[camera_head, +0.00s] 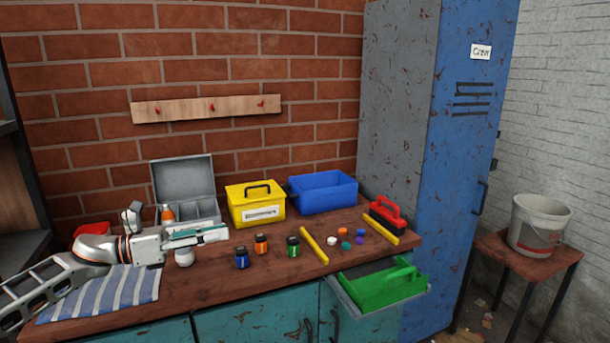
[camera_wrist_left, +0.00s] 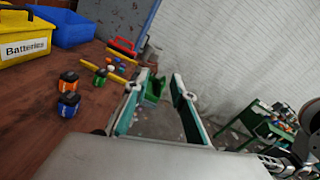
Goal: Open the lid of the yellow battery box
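The yellow battery box (camera_head: 236,208) stands at the back of the workbench with its lid (camera_head: 248,190) down and a black handle on top. Its white label reads "Batteries" in the left wrist view, where the box (camera_wrist_left: 12,52) is cut off at the upper left. My left gripper (camera_head: 222,233) is in front of the box, a little to its left and apart from it. Its two teal fingers stand apart in the left wrist view (camera_wrist_left: 155,98), with nothing held between them. My right gripper does not show clearly in either view.
An open grey metal box (camera_head: 183,178) stands left of the yellow box, and a blue bin (camera_head: 325,195) right of it. Several small jars (camera_head: 261,244) stand in front. A green tray (camera_head: 385,288) sits in an open drawer. A striped cloth (camera_head: 100,297) lies front left.

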